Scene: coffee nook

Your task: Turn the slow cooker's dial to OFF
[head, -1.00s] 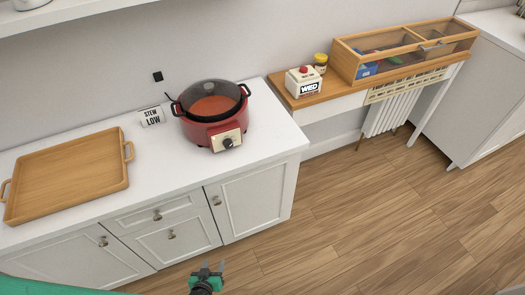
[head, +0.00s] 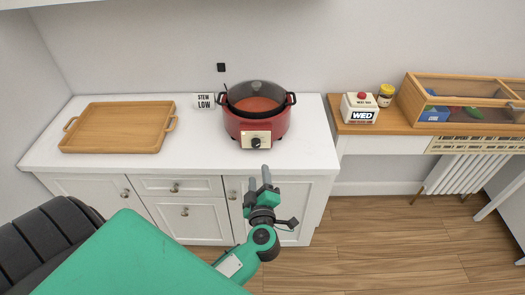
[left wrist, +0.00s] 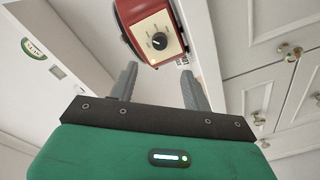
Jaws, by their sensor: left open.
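The red slow cooker (head: 262,114) stands on the white counter with its glass lid on and reddish food inside. Its dark dial (head: 256,142) sits on a cream panel at the front; the dial (left wrist: 159,41) also shows in the left wrist view, its setting too small to read. My left gripper (head: 260,176) is open and empty, in front of the counter edge and below the dial, apart from it. In the left wrist view its fingers (left wrist: 158,88) point toward the cooker panel. My right gripper is not in view.
A card reading STEW LOW (head: 205,101) stands left of the cooker. A wooden tray (head: 120,127) lies on the counter's left.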

